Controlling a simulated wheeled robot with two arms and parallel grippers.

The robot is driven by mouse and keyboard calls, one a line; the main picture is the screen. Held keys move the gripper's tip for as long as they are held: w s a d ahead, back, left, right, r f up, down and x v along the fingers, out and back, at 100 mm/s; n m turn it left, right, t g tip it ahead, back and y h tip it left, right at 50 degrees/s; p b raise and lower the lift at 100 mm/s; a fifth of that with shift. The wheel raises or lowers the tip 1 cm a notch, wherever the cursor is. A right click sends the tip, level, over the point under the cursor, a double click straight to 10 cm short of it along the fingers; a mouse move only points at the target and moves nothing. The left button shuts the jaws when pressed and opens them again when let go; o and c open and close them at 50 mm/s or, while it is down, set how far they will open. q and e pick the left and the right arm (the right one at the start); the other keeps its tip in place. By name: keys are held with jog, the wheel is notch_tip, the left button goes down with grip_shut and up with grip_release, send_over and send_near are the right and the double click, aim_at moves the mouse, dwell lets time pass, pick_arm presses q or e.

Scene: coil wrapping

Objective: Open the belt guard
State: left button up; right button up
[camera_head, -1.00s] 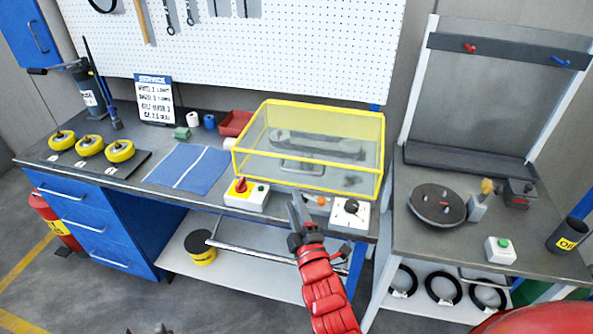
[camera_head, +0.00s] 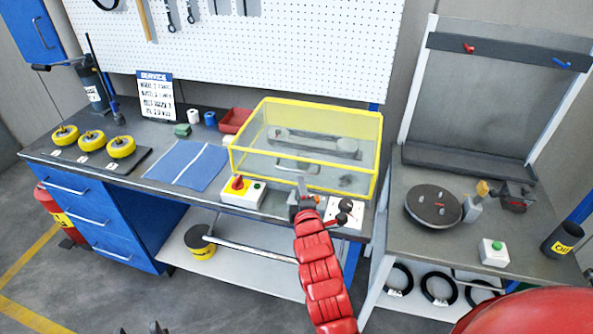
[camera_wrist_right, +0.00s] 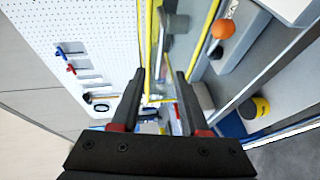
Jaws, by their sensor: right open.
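The belt guard (camera_head: 376,150) is a clear box with a yellow frame, standing shut on the bench over a grey belt drive (camera_head: 315,141). A grey handle (camera_head: 296,163) sits low on its front face. My right gripper (camera_head: 303,186) is open just in front of the guard, near this handle and partly covering that area. In the right wrist view its two fingers (camera_wrist_right: 160,88) are apart, with the guard's yellow edge (camera_wrist_right: 150,45) and clear panel beyond and between them. Contact cannot be told. Small dark tips at the head view's bottom edge may be my left gripper (camera_head: 145,329).
A switch box with a red knob (camera_head: 241,191) stands left of my right gripper. A box with black knobs (camera_head: 345,211) stands right of it. A blue mat (camera_head: 187,166) lies left of the guard.

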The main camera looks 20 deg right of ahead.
jog(key=p+x, duration=0.2)
jog(key=x, duration=0.6)
jog(key=shift+w+d+f+p, duration=0.1)
jog(key=shift+w+f+p, duration=0.05)
jog(key=shift+w+p, duration=0.2)
grip_shut()
dwell(1.1)
